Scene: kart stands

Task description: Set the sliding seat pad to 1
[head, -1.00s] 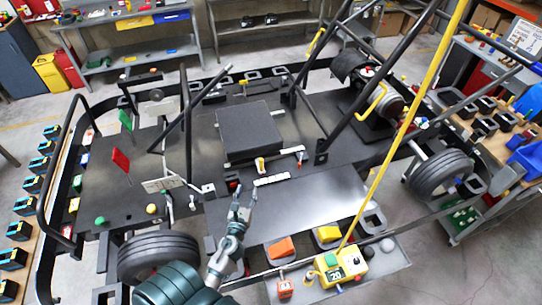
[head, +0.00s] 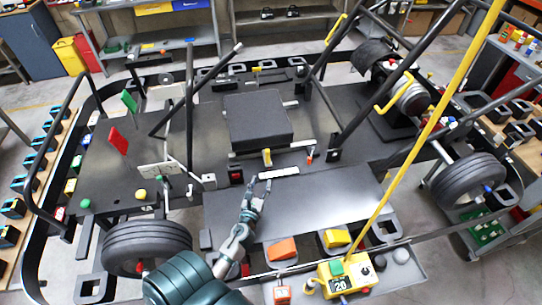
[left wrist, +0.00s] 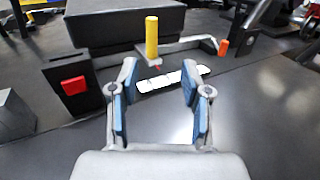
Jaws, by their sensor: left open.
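The black square seat pad (head: 257,122) sits on the dark kart floor, and its front edge shows in the left wrist view (left wrist: 125,22). In front of it is a rail with an upright yellow knob (head: 267,157), also in the left wrist view (left wrist: 152,37). An orange-tipped peg (left wrist: 223,47) stands at the rail's right end. A white marked strip (head: 279,173) lies before the rail; its markings are too small to read. My left gripper (head: 262,185) is open and empty, just short of the strip, with the knob ahead between its fingers in the left wrist view (left wrist: 159,72).
A block with a red button (left wrist: 74,86) stands left of the gripper. Dark frame tubes rise around the pad, and a long yellow pole (head: 420,135) crosses the right side. A yellow control box (head: 345,275) is at the front. The grey plate (head: 300,205) right of the gripper is clear.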

